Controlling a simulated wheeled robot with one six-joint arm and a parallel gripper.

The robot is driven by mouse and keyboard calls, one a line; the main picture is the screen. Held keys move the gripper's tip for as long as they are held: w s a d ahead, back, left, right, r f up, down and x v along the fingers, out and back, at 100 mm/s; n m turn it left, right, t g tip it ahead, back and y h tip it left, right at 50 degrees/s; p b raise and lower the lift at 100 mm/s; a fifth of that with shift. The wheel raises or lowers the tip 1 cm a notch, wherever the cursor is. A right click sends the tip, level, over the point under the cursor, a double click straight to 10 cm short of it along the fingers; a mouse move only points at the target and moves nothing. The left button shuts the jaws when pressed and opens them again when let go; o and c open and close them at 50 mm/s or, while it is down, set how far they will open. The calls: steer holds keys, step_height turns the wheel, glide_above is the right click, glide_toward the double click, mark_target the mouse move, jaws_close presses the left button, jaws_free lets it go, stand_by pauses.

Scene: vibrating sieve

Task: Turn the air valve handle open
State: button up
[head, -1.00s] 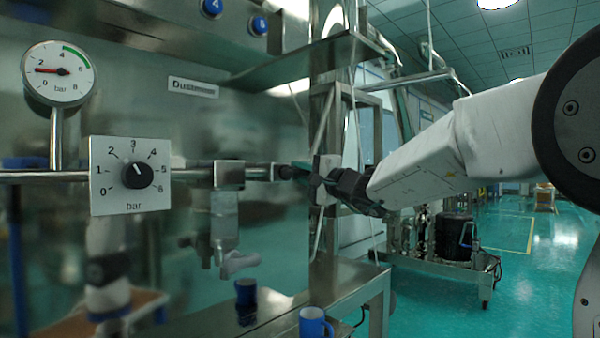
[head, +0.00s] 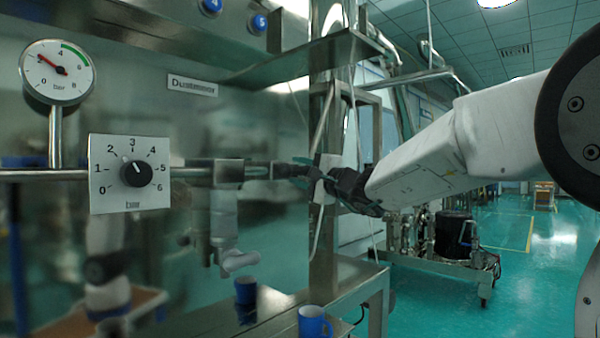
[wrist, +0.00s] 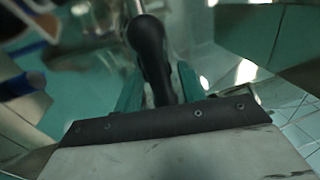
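The air valve handle is a black, rounded lever (wrist: 150,48) at top centre of the wrist view. It runs down between the teal fingers of my gripper (wrist: 160,88), which lie close along both its sides. My gripper looks shut on it. In the head view my gripper (head: 312,180) is at the right end of the horizontal pipe (head: 258,172), and its fingers and dark body hide most of the handle.
A square plate (head: 104,190) with a black knob (head: 137,173) sits on the pipe at left. A grey fitting (head: 238,260) hangs below the pipe. A blue mug (head: 312,322) stands on the metal bench (head: 350,280). Open floor lies at right.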

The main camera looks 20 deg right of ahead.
steer(key=v, duration=0.7)
steer(key=shift+s, duration=0.35)
steer(key=shift+d+f, duration=0.1)
steer(key=shift+d, duration=0.05)
steer(key=s+a+f+n+g, duration=0.4)
steer(key=s+f+g, duration=0.2)
steer(key=s+f, duration=0.25)
steer(key=s+a+f+n+g, duration=0.3)
steer(key=s+a+f+g, duration=0.3)
steer(key=f, duration=0.4)
steer(key=s+d+f+n+g+h, duration=0.1)
steer(key=s+d+f+n+h, duration=0.1)
steer(key=s, duration=0.5)
steer(key=s+d+f+n+g+h, duration=0.1)
steer(key=s+d+f+h, duration=0.3)
steer(key=s, duration=0.4)
steer(key=s+d+f+n+g+h, duration=0.2)
steer(key=s+f, duration=0.3)
steer(key=s, duration=0.3)
steer(key=shift+s+d+n+h, duration=0.15)
steer(key=shift+d+n+h, duration=0.25)
steer(key=shift+h, duration=0.3)
